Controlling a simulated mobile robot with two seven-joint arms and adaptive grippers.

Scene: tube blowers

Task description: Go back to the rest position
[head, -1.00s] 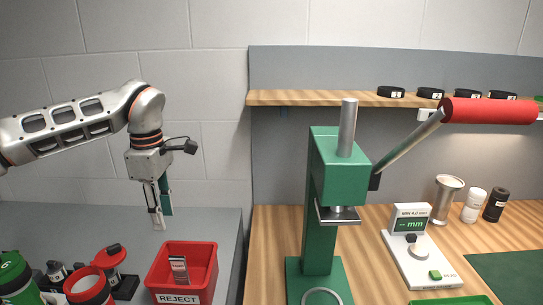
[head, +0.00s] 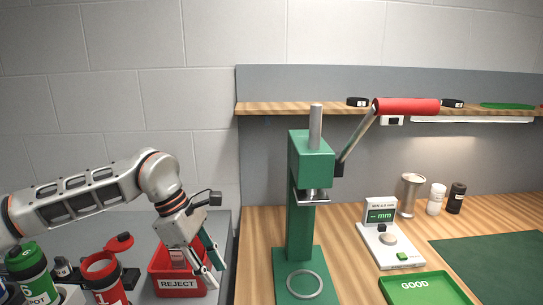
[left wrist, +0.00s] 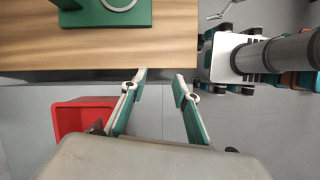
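My left gripper (head: 215,277) points down and to the right over the right side of the red REJECT bin (head: 179,284) in the head view. In the left wrist view my left gripper (left wrist: 160,76) has its two green-and-grey fingers spread apart, with nothing between them. The red bin (left wrist: 72,120) shows there at the left, beside the fingers. A striped upright piece stands in the bin in the head view, partly covered by my gripper. My right gripper shows in neither view.
The green press (head: 302,225) with a red-handled lever stands on the wooden bench (head: 257,235). A white gauge (head: 385,245) and a green GOOD tray (head: 425,290) are to its right. Red and green bottles (head: 104,275) stand left of the bin. The wall area above my arm is clear.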

